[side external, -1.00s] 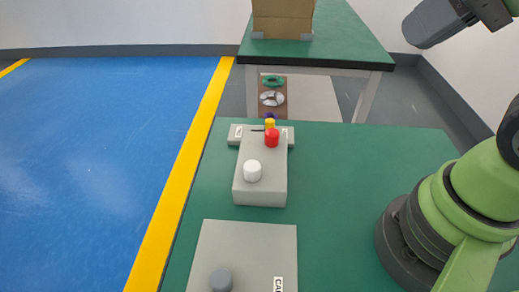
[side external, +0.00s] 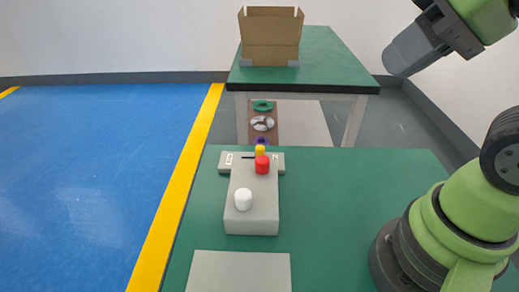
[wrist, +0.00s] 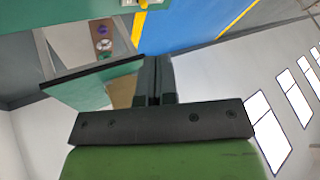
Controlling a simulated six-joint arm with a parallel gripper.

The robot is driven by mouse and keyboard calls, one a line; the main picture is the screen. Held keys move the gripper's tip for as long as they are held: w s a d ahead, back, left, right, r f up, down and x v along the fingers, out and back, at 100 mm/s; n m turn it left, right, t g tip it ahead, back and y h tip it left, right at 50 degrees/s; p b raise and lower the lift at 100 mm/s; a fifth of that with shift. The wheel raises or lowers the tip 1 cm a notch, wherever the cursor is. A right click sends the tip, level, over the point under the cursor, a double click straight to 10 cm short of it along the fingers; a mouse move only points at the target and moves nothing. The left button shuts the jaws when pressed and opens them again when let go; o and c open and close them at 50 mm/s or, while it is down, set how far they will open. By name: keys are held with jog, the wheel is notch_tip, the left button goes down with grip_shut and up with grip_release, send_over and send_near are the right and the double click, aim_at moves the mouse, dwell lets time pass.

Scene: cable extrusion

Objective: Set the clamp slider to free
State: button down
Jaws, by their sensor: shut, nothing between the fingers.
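The clamp slider appears to be the yellow knob (side external: 260,150) on a low grey base (side external: 225,162) with a dark slot and small labels at both ends. The labels are too small to read. In the wrist view a yellow piece (wrist: 143,4), probably this knob, shows at the top edge. My gripper (side external: 394,66) is high at the upper right, well away from the slider and touching nothing. In the wrist view its dark fingers (wrist: 155,68) are shut together and empty.
A grey box with a red knob (side external: 262,165) and a white knob (side external: 243,200) stands just in front of the slider. A grey panel (side external: 240,272) lies nearer. A cardboard box (side external: 270,38) sits on the rear table. The green tabletop (side external: 335,210) to the right is clear.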

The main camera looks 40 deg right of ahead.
jog(key=c, duration=1.3)
grip_release()
jog(key=shift+w+r, duration=0.1)
jog(key=shift+w, duration=0.1)
jog(key=shift+o, duration=0.4)
jog(key=w+n+g, duration=0.2)
jog(key=w+n, duration=0.2)
jog(key=w, duration=0.4)
jog(key=shift+w+d, duration=0.2)
jog(key=shift+d, duration=0.05)
jog(key=n+g+h, duration=0.2)
jog(key=n+g, duration=0.3)
jog(key=n, duration=0.6)
send_over(260, 147)
notch_tip(260, 147, down, 20)
jog(key=shift+r, duration=0.25)
notch_tip(260, 147, down, 9)
jog(key=shift+f, duration=0.1)
